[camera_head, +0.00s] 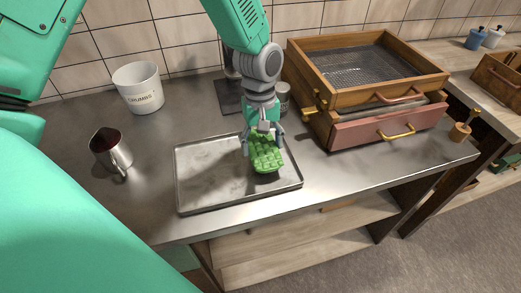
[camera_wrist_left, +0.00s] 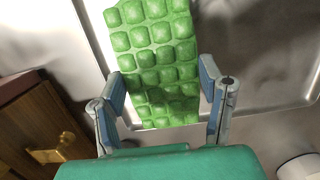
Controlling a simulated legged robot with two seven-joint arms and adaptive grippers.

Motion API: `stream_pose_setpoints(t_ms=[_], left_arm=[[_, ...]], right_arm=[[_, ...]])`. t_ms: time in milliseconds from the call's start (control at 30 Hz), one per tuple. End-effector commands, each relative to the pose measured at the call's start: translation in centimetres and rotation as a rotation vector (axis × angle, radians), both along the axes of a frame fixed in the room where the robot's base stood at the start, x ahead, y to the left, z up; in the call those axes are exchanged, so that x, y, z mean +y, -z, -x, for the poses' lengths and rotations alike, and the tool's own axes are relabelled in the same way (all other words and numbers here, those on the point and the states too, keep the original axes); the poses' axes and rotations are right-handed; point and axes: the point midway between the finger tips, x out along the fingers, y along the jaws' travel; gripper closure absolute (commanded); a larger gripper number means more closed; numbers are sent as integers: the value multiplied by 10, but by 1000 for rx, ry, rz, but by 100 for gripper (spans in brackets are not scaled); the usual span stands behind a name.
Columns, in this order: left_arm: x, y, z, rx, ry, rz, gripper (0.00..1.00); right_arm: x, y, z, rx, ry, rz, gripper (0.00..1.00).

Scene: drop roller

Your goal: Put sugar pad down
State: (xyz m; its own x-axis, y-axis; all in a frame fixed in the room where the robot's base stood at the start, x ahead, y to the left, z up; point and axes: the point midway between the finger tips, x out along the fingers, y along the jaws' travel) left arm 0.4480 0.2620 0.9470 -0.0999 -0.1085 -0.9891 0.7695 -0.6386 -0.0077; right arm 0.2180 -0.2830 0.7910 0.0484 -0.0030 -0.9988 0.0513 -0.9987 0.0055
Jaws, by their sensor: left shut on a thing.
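The sugar pad (camera_head: 266,155) is a green, bumpy, quilted block over the right part of a flat metal tray (camera_head: 205,185). My left gripper (camera_head: 264,137) reaches down from above and is shut on the pad's far end. In the left wrist view, the pad (camera_wrist_left: 152,45) sits between the two blue-grey fingers of my left gripper (camera_wrist_left: 163,92), and its other end extends away from me over the tray. A shadow falls on the tray left of the pad. I cannot tell whether the pad touches the tray. My right gripper is not in view.
A white crumbs pot (camera_head: 138,88) and a metal jug (camera_head: 110,150) stand left of the tray. A wooden box with a mesh top and pink drawer (camera_head: 388,128) stands to the right. A small grey canister (camera_head: 283,97) is behind the gripper. The counter's front edge runs close to the tray.

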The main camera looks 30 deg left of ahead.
Motion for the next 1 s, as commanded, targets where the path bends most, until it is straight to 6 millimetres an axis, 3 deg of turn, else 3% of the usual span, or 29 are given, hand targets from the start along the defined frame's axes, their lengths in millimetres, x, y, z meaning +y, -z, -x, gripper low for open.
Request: stream_pose_setpoints(t_ms=[233, 433, 467, 500, 833, 1000], left_arm=[[2, 33, 1, 3, -1, 3, 74], [2, 35, 0, 1, -1, 2, 74], [2, 35, 1, 1, -1, 2, 31], [2, 35, 1, 1, -1, 1, 17], [1, 31, 0, -1, -1, 1, 17], [5, 9, -3, -4, -2, 2, 17]], right_arm=[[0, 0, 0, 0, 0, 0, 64], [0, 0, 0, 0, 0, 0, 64], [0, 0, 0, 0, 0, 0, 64], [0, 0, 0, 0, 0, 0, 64], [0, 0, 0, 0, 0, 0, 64], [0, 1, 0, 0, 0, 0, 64]])
